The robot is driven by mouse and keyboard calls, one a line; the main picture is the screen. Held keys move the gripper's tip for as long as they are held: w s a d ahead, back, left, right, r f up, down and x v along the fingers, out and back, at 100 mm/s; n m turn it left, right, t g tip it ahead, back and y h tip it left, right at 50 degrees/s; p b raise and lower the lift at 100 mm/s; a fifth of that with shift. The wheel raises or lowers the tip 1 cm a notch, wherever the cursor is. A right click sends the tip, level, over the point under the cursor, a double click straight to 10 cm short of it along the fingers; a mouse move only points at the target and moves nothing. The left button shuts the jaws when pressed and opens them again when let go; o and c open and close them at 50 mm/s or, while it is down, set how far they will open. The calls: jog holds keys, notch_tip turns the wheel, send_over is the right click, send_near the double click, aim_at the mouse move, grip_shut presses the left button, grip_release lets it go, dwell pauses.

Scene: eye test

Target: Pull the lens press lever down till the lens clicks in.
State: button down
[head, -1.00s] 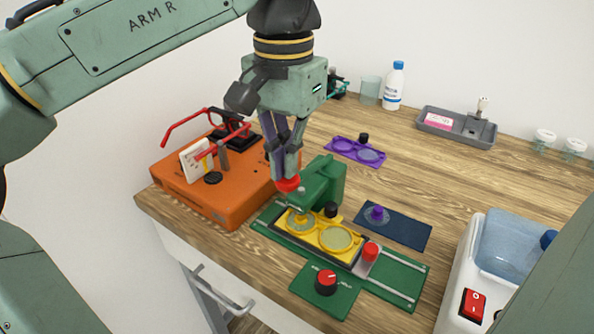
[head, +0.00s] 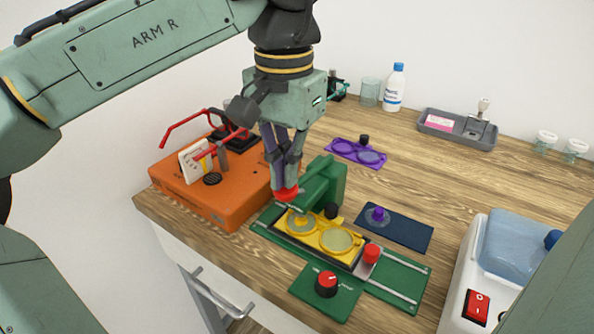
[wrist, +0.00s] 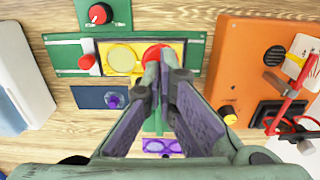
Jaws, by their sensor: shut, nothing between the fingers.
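The green lens press (head: 322,186) stands on a green base with rails. Its lever's red knob (head: 285,194) is low, above the left end of a yellow frame holder (head: 318,234) with two round openings. My gripper (head: 287,181) is shut and empty, pointing down, its fingertips at the top of the red knob. They seem to touch it. The wrist view also shows the red knob (wrist: 154,51) just past my closed fingertips (wrist: 162,58). The lever's arm is mostly hidden, and I cannot tell whether the lens is seated.
An orange box (head: 218,192) with red glasses on it stands close at left. A purple frame holder (head: 356,152) lies behind; a dark blue mat (head: 398,230) with a purple-knobbed lens lies right. A white machine (head: 466,285) is front right.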

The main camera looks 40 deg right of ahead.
jog(key=shift+f+b, duration=0.65)
jog(key=shift+f, duration=0.6)
jog(key=shift+r, duration=0.2)
dwell(0.4)
jog(key=shift+r+p, duration=4.05)
jog(key=shift+r, duration=0.25)
